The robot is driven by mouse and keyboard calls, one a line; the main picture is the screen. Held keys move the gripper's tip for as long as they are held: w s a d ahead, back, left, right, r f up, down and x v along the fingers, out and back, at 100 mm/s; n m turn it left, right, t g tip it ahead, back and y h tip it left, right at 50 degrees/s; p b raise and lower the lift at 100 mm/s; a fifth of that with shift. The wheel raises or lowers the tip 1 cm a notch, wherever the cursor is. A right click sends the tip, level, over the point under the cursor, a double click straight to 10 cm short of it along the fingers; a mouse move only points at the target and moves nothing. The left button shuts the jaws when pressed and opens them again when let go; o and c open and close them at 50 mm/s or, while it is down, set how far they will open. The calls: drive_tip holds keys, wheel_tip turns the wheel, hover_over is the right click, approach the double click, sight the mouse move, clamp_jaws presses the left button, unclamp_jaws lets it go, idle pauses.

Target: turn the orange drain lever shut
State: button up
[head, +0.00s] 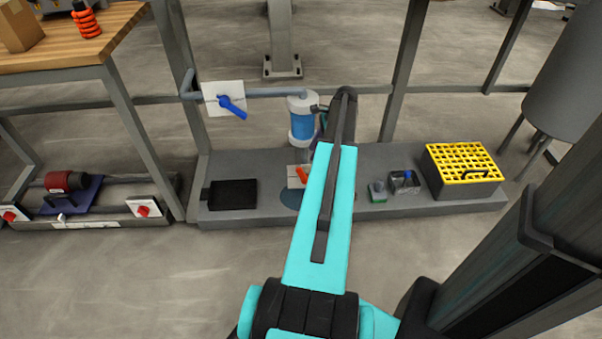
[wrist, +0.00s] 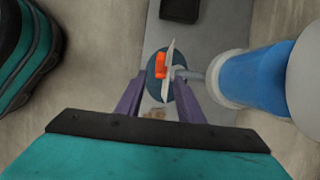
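The orange drain lever (head: 302,174) is low on the filter stand, in front of a white plate (head: 292,182). In the wrist view the lever (wrist: 161,64) lies lengthwise up the picture, beside the thin edge of the white plate (wrist: 170,58). My gripper (wrist: 161,78) has two purple fingers, spread apart with a gap between them. The lever shows between and just beyond the fingertips; I cannot tell whether they touch it. In the head view my arm hides most of the gripper.
A blue and white filter housing (head: 302,127) stands above the lever and is close on the right in the wrist view (wrist: 255,75). A blue lever (head: 232,107) is on a plate at upper left. A black tray (head: 233,194) and a yellow-topped crate (head: 463,162) sit on the base.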

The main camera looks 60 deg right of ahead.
sight(301, 172)
drive_tip(key=b+x, duration=0.4)
drive_tip(key=x, duration=0.9)
drive_tip(key=shift+f, duration=0.3)
drive_tip(key=shift+c, duration=0.2)
clamp_jaws()
